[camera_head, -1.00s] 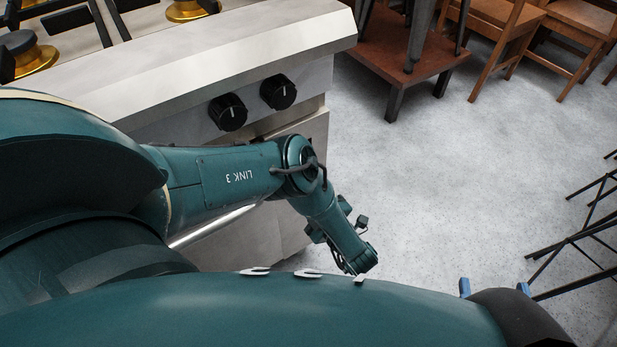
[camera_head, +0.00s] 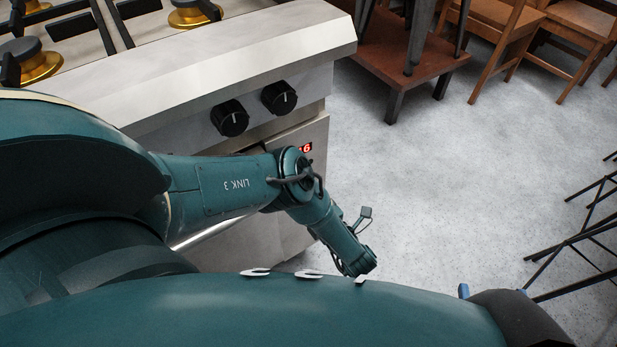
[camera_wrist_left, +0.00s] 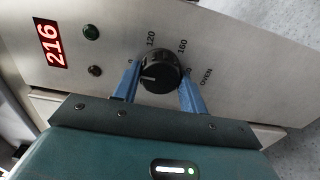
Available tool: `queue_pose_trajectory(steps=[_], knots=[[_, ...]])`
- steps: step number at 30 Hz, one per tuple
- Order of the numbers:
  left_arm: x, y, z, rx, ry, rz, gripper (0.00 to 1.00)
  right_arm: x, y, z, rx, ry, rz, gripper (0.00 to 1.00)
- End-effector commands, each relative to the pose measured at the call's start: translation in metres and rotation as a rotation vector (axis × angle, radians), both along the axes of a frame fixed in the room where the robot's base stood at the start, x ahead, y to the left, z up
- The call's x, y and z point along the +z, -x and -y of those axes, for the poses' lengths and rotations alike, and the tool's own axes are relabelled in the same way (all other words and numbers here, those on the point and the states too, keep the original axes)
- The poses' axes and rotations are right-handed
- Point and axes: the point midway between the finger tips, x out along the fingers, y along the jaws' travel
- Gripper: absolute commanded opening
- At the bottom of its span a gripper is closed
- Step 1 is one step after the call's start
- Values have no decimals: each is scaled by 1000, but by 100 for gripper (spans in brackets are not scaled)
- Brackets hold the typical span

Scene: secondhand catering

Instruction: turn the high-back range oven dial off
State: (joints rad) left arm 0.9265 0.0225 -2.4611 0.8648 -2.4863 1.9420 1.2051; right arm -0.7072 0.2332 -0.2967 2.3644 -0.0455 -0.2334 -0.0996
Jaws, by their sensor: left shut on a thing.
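The oven dial (camera_wrist_left: 160,72) is a round black knob with a white pointer mark on the steel front of the range (camera_head: 240,85). In the left wrist view its mark points left, and 120, 160 and OVEN are printed around it. My left gripper (camera_wrist_left: 163,85) has one blue finger on each side of the dial and is shut on it. In the head view my arm hides the dial and the left fingers. Two blue fingertips of my right gripper (camera_head: 493,289) show apart at the lower right, with nothing visible between them.
A red display (camera_wrist_left: 47,43) reads 216, beside a green lamp (camera_wrist_left: 91,32) and a dark one (camera_wrist_left: 95,71). Two other black knobs, one left (camera_head: 230,118) and one right (camera_head: 279,98), sit higher on the range. Open floor lies right; chairs (camera_head: 500,40) stand beyond.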

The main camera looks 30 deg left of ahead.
Motion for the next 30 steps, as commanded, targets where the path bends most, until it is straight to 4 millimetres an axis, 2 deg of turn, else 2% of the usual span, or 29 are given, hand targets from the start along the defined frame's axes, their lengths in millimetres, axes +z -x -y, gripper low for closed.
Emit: queue_pose_trajectory(steps=[14,15,22,30], knots=[[0,0,-1,2,3,15,19,0,0,0,0,-1,-1,64],[0,0,-1,2,3,15,45,0,0,0,0,-1,-1,64],[0,0,-1,1,4,12,64,0,0,0,0,-1,-2,64],[0,1,2,0,5,11,64,0,0,-1,1,-2,-2,64]])
